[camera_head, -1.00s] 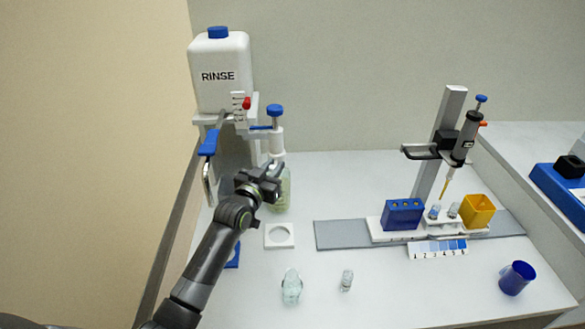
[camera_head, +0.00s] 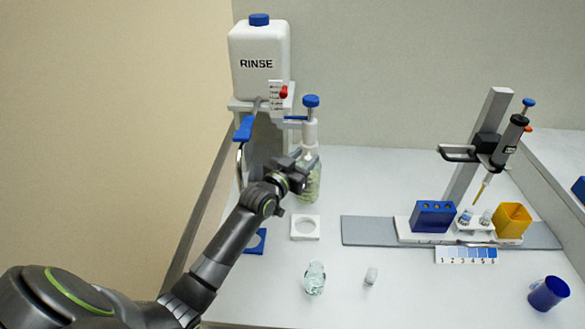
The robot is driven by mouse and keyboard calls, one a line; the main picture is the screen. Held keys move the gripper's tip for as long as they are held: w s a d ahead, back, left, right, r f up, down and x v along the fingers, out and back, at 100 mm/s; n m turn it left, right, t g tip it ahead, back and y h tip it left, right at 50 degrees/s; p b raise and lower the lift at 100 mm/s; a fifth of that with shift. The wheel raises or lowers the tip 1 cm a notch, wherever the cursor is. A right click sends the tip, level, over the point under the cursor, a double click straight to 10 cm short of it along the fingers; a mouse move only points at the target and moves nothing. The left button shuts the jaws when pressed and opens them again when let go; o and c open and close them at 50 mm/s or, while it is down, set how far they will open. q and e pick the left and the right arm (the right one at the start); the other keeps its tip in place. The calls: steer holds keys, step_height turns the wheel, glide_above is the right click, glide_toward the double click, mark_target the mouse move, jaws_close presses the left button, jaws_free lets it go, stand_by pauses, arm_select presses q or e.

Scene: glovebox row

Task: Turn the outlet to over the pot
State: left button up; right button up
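A bottle with pale green contents (camera_head: 308,188) stands at the back, topped by a white dispenser with a blue knob (camera_head: 311,101). My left gripper (camera_head: 308,165) is at the front of this bottle, just below the dispenser head. It hides part of the bottle and any spout there; contact and finger opening are unclear. A curved metal tube (camera_head: 240,168) hangs under a blue lever (camera_head: 244,129) by the white RINSE tank (camera_head: 259,62). A small clear glass pot (camera_head: 314,278) stands on the front of the bench. My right gripper is out of view.
A white holder with a round hole (camera_head: 305,227) lies in front of the bottle. A small vial (camera_head: 371,276) stands right of the glass pot. A pipette stand (camera_head: 480,150), blue rack (camera_head: 434,215), yellow box (camera_head: 512,219) and blue cup (camera_head: 548,293) are at the right.

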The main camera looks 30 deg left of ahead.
arm_select(q)
steer(key=s+a, duration=0.2)
steer(key=s, duration=1.5)
steer(key=shift+b, duration=0.35)
steer(key=shift+s+f, duration=0.1)
